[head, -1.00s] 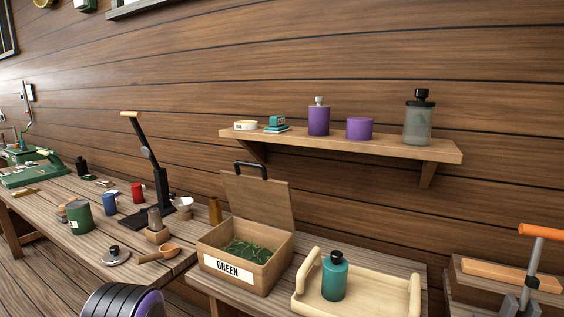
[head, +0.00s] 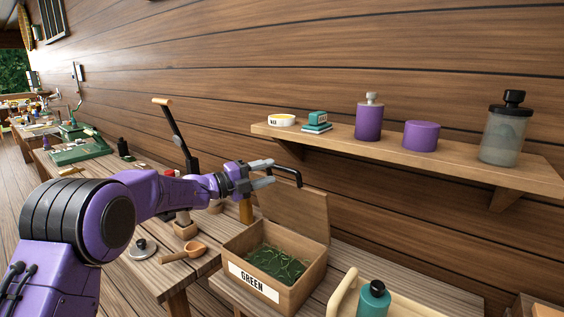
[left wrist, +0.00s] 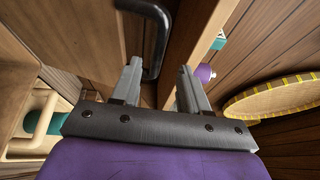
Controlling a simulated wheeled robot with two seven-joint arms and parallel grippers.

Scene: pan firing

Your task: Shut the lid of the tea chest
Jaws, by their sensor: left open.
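The tea chest (head: 290,296) is a wooden box labelled GREEN with green leaves inside. Its lid (head: 300,218) stands raised at the back, with a dark handle (head: 298,174) on its top edge. My left gripper (head: 271,173) is open beside the handle, just left of it and above the chest. In the left wrist view, the handle (left wrist: 160,35) shows just beyond the open fingers (left wrist: 160,66); I cannot tell whether they touch it. The lid (left wrist: 70,32) fills the upper left there. My right gripper is not in view.
A wall shelf (head: 400,150) with jars and tins is close to the right of the gripper. A tray (head: 345,292) with a teal bottle (head: 373,300) stands right of the chest. A wooden scoop (head: 184,252) and a small lid (head: 143,247) lie on the left table.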

